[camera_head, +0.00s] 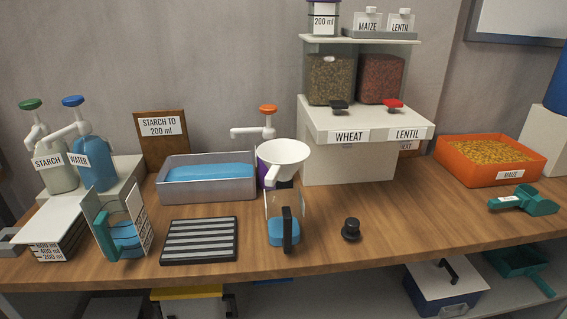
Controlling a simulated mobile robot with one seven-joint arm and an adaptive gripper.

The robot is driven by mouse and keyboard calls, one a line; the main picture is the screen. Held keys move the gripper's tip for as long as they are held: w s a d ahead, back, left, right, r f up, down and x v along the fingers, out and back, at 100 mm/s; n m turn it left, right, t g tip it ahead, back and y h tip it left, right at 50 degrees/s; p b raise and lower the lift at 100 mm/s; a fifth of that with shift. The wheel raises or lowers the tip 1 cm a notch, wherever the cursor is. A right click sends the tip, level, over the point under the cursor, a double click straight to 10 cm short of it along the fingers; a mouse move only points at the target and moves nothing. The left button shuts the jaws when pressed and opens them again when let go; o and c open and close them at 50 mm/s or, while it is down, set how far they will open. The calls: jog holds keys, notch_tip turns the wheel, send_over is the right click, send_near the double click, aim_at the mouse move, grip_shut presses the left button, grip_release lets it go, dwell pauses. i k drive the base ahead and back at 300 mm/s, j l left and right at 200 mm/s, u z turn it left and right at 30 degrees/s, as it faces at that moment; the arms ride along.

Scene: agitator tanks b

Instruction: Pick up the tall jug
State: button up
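Two clear jugs stand on the wooden bench, and no label shows which one is the tall jug. The left jug (134,211) has a teal handle toward me and blue contents low inside. The middle jug (272,208) is narrower, with a dark upright handle and blue contents at its bottom. A white funnel (285,155) shows above the middle jug; I cannot tell whether it touches the jug. My gripper is not in view.
A dark ribbed mat (200,241) lies between the jugs. A small black knob (351,230) stands right of the middle jug. Behind are a grey tray of blue liquid (207,193) and a grain dispenser (345,165). Pump bottles (95,165) stand left.

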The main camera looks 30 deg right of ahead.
aim_at(115, 210)
jog(key=u, duration=0.4)
jog(key=l+u, duration=0.4)
jog(key=l, duration=0.15)
jog(key=k+l+u, duration=0.15)
jog(key=l+u, duration=0.25)
jog(key=k+l, duration=0.1)
jog(key=l, duration=0.25)
jog(key=k+l+u, duration=0.1)
jog(key=l, duration=0.3)
jog(key=k+l, duration=0.1)
jog(key=l, duration=0.25)
jog(key=k+l, duration=0.1)
jog(key=l, duration=0.25)
jog(key=u, duration=0.05)
